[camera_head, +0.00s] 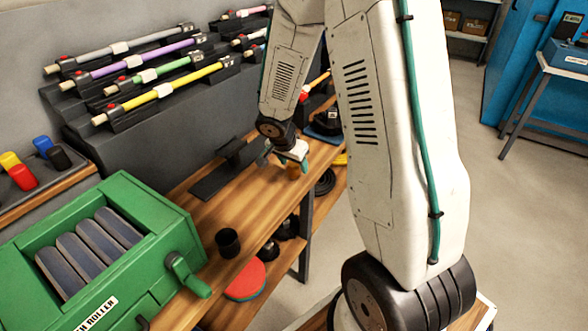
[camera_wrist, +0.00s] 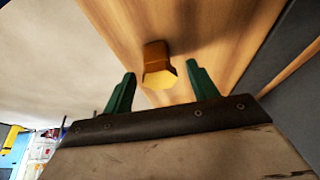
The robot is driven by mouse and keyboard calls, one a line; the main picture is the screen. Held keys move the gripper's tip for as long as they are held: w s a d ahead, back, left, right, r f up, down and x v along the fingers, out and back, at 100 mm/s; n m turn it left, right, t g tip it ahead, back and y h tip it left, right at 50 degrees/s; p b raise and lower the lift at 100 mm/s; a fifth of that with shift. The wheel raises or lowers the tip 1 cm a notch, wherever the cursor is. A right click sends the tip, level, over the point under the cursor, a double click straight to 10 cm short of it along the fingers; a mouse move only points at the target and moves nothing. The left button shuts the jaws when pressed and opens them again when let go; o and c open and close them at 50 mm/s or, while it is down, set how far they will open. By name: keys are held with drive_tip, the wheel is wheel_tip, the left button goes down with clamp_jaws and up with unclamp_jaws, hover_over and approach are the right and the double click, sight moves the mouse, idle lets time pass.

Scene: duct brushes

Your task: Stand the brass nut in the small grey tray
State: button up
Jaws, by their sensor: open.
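The brass nut (camera_wrist: 158,66) stands on the wooden bench in the wrist view, between and just beyond my two green fingertips. It is a hexagonal, yellow-brown piece with free space on both sides. My gripper (camera_wrist: 160,70) is open and empty around its line. In the head view my gripper (camera_head: 283,158) points down over the bench near its right edge, and the nut (camera_head: 293,172) shows small and partly hidden under it. I cannot make out the small grey tray for certain in either view.
A dark stand with a flat base (camera_head: 218,176) is left of my gripper. A black cup (camera_head: 228,242) and a green roller box (camera_head: 105,255) stand nearer on the bench. Coloured brushes (camera_head: 165,92) lie on a rack behind. Bare wood lies between the stand and cup.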

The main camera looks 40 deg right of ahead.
drive_tip(key=shift+d+f, duration=0.2)
drive_tip(key=shift+f, duration=0.3)
drive_tip(key=c, duration=1.2)
